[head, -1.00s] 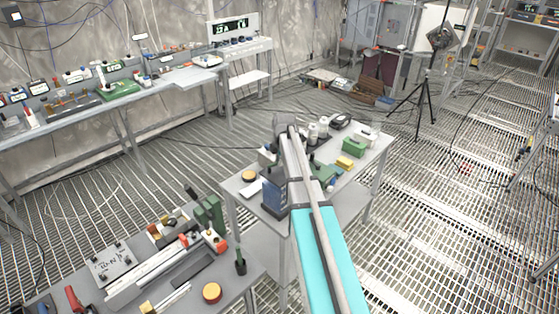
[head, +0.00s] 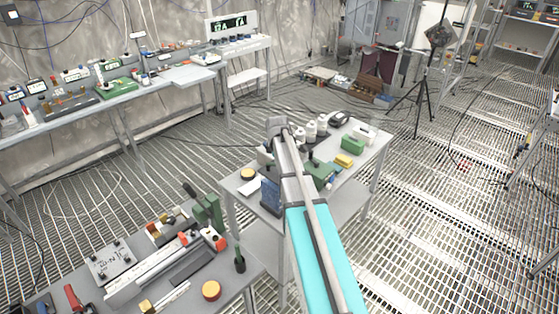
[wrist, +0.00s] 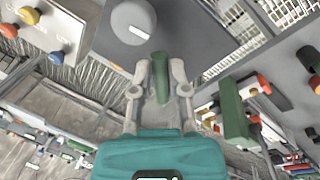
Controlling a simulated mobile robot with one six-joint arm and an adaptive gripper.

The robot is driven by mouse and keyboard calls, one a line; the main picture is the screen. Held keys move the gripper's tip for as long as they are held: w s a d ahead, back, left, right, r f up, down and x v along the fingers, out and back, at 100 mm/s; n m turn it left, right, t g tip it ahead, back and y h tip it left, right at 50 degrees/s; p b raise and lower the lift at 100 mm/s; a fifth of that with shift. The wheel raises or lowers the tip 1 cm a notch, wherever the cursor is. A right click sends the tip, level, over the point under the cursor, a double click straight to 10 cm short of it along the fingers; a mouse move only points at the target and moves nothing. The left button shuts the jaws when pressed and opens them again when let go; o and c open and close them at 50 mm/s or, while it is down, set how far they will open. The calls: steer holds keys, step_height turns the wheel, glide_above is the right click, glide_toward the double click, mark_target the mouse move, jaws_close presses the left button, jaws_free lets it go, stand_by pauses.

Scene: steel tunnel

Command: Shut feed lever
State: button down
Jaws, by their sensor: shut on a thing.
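In the wrist view, my gripper (wrist: 161,72) has its two grey fingers closed on either side of a green handle (wrist: 160,62). The handle looks like the feed lever's grip. Its lower part is partly covered by the fingers, and the lever's angle is hard to tell. In the head view, my arm reaches over the middle table (head: 345,205) and hides my gripper and the held handle.
In the wrist view, a large grey knob (wrist: 130,25) is close beyond the fingers, and a green block (wrist: 232,112) stands to the right. In the head view, white bottles (head: 311,130), a green box (head: 352,145) and a yellow block (head: 343,161) are on the middle table.

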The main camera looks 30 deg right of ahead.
steer(key=m, duration=0.1)
steer(key=a+m, duration=0.1)
steer(key=m, duration=0.1)
steer(key=s+m, duration=0.1)
steer(key=shift+a+m+g+h, duration=0.2)
steer(key=shift+m+g+h, duration=0.1)
steer(key=shift+s+a+m, duration=0.1)
steer(key=shift+a+m, duration=0.15)
steer(key=shift+m, duration=0.5)
steer(key=shift+a+m, duration=0.25)
steer(key=shift+m, duration=0.5)
steer(key=c, duration=0.6)
jaws_free()
steer(key=shift+c, duration=0.2)
steer(key=shift+s, duration=0.1)
steer(key=shift+r, duration=0.1)
